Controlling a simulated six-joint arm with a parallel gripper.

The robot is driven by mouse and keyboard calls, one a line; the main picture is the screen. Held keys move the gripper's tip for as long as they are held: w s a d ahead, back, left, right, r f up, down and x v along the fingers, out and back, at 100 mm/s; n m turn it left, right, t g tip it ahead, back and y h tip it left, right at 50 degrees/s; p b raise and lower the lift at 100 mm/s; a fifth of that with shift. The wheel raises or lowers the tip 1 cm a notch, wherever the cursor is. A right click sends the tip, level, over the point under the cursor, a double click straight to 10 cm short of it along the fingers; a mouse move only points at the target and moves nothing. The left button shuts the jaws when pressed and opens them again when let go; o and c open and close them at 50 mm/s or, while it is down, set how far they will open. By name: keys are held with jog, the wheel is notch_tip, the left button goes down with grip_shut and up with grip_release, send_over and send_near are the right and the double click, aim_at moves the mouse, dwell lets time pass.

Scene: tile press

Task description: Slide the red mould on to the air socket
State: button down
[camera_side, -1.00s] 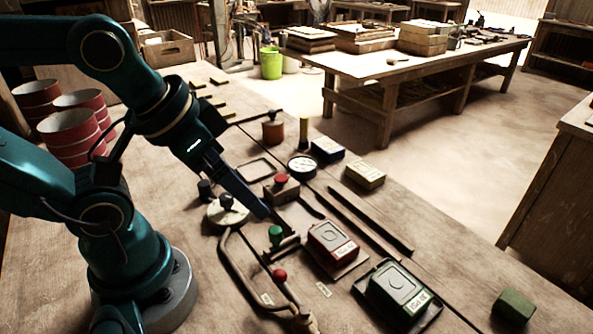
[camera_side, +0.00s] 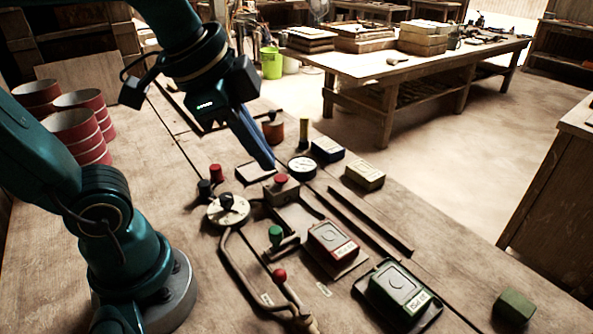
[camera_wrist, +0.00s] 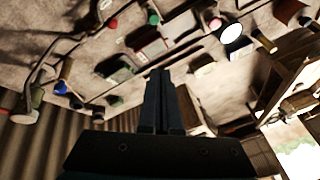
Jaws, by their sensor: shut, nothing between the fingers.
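The red mould (camera_side: 331,238) is a red block with a raised lid and a pale label on its front. It rests on a flat plate at the middle right of the bench in the side view. My gripper (camera_side: 268,163) is shut and empty, held in the air up and left of the red mould and apart from it. Its closed fingers (camera_wrist: 158,75) point out over the bench in the wrist view. I cannot tell for sure which fitting is the air socket; an empty pale recess (camera_side: 293,217) lies just left of the red mould.
A green mould (camera_side: 398,285) sits in a dark tray at the front. A green knob (camera_side: 275,233), a red button box (camera_side: 281,188), a round gauge (camera_side: 301,167) and a bent lever pipe (camera_side: 238,272) crowd the middle. Dark rails (camera_side: 370,222) run right of the red mould.

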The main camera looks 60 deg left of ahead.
jog(key=w+d+m+g, duration=0.1)
jog(key=w+d+m, duration=0.2)
jog(key=w+m, duration=0.2)
jog(key=m+g, duration=0.4)
jog(key=m, duration=0.2)
send_over(330, 240)
jog(key=d, duration=0.5)
notch_tip(330, 240, down, 9)
jog(key=f, duration=1)
jog(key=shift+w+d, duration=0.25)
jog(key=shift+w, duration=0.05)
jog(key=a, duration=1)
jog(key=shift+a, duration=0.4)
